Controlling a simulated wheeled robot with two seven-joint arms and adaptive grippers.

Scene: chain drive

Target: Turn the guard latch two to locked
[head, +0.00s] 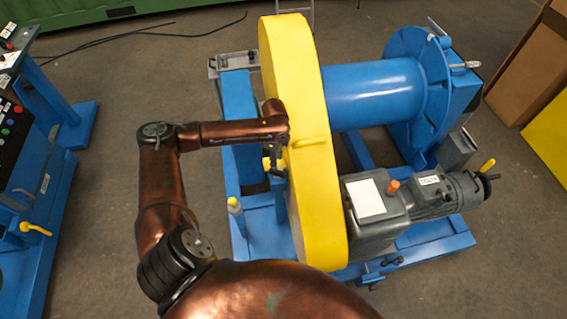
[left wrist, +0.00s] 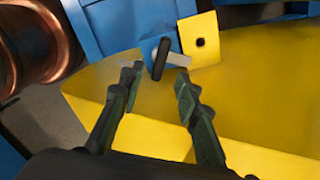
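The yellow chain guard (head: 312,165) stands upright in the middle of the head view. It also fills much of the left wrist view (left wrist: 260,90). A small latch with a black handle (left wrist: 160,60) on a pale plate shows there, beside a yellow tab (left wrist: 200,40) with a dark hole. I cannot read which latch number this is. My left gripper (left wrist: 157,77) is open, its fingertips on either side of the latch handle and short of or level with it; contact cannot be told. In the head view my left gripper (head: 274,166) is small, at the guard's left side. My right gripper is out of view.
A blue drum (head: 370,92) and a grey motor gearbox (head: 375,212) stand right of the guard on a blue frame (head: 238,95). A blue control stand (head: 35,185) is at the left. Open floor lies between stand and frame.

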